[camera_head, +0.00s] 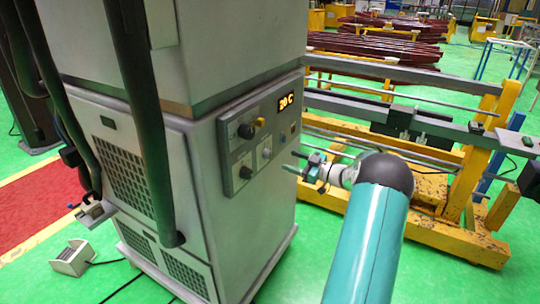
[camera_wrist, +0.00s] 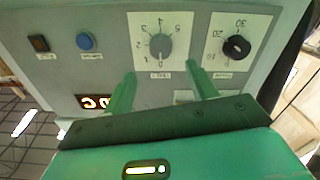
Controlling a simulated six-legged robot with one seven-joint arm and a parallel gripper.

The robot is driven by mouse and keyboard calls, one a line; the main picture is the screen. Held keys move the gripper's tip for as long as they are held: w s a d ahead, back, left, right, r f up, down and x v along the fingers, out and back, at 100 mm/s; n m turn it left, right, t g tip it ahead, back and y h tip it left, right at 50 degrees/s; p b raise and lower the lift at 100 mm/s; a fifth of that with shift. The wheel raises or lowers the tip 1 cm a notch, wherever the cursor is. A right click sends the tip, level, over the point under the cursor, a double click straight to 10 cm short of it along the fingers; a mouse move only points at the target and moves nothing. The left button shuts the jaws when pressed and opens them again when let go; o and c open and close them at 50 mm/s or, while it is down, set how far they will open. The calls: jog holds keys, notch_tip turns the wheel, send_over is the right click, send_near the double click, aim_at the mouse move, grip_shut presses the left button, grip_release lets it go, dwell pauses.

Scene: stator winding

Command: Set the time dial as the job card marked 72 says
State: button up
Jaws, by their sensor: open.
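The wrist view shows the control panel upside down. A grey knob (camera_wrist: 160,46) sits on a white plate with a scale from 0 to 5; its small label is too blurred to read surely. A black knob (camera_wrist: 236,46) beside it has a scale showing 20 and 30. In the head view the grey knob (camera_head: 266,153) is low on the panel, right of the black one (camera_head: 246,172). My gripper (camera_head: 295,163) is open and empty, its fingers apart from the panel; in the wrist view its fingertips (camera_wrist: 163,78) straddle the grey knob's column. No card marked 72 is visible.
The panel has a lit display (camera_head: 287,101) reading 20 C, a blue button (camera_wrist: 84,41), a dark switch (camera_wrist: 39,43) and an upper black knob (camera_head: 245,131). A yellow frame (camera_head: 478,150) stands right of the grey cabinet (camera_head: 175,75). Green floor lies in front.

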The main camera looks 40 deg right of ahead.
aim_at(271, 154)
jog(key=x, duration=0.8)
jog(key=shift+w+a+r, duration=0.1)
jog(key=shift+w+a, duration=0.15)
jog(key=shift+w, duration=0.05)
jog(key=c, duration=1)
